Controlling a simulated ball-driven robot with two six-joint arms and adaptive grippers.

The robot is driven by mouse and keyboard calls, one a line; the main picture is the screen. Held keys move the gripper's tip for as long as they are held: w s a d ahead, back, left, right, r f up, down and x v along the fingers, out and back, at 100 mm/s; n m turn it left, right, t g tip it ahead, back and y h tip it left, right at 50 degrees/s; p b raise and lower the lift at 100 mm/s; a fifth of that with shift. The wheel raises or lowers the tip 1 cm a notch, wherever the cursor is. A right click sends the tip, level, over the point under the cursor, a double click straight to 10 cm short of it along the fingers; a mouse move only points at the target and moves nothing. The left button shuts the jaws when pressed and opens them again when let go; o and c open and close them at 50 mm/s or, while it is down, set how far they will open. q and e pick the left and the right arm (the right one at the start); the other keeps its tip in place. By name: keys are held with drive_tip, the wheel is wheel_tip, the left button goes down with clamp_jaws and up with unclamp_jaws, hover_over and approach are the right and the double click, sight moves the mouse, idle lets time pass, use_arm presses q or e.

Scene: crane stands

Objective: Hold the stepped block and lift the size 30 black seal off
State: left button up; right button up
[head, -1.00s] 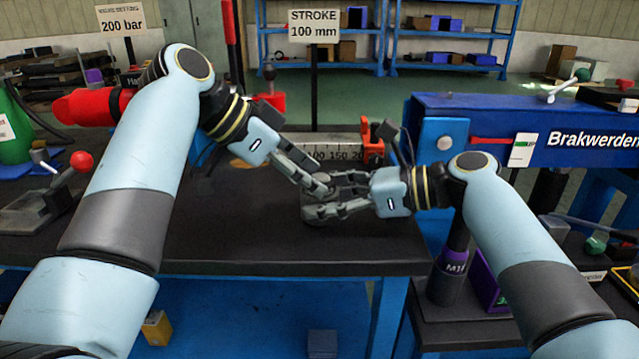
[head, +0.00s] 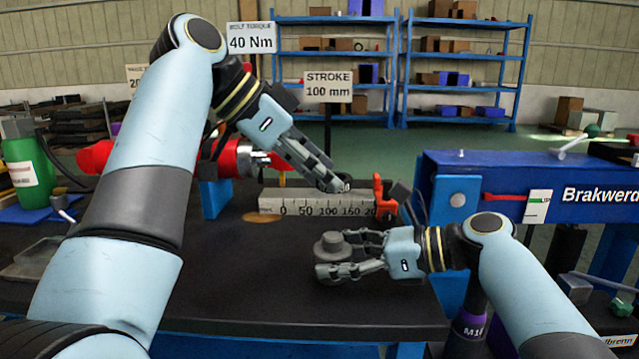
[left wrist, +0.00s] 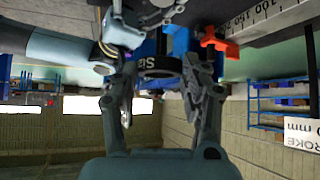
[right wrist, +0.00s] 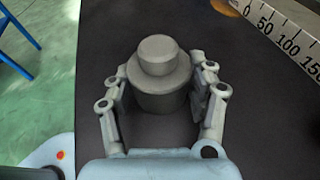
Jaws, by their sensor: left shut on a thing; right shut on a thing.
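The grey stepped block (head: 332,245) stands upright on the dark bench, its narrower top step bare. My right gripper (head: 335,257) is shut on it from the right; the right wrist view shows the block (right wrist: 158,75) between both fingers (right wrist: 160,98). My left gripper (head: 342,186) is raised above and behind the block, apart from it. In the left wrist view its fingers (left wrist: 160,72) are shut on the black seal (left wrist: 158,65), a ring with partly readable white lettering. In the head view the seal is hidden or too small to tell.
A scale ruler (head: 315,203) lies behind the block, with an orange-red clamp (head: 383,197) at its right end. The "STROKE 100 mm" sign (head: 328,87) stands behind my left gripper. The bench front (head: 240,285) is clear.

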drive_tip(key=o, duration=1.2)
drive_tip(key=shift+c, duration=0.2)
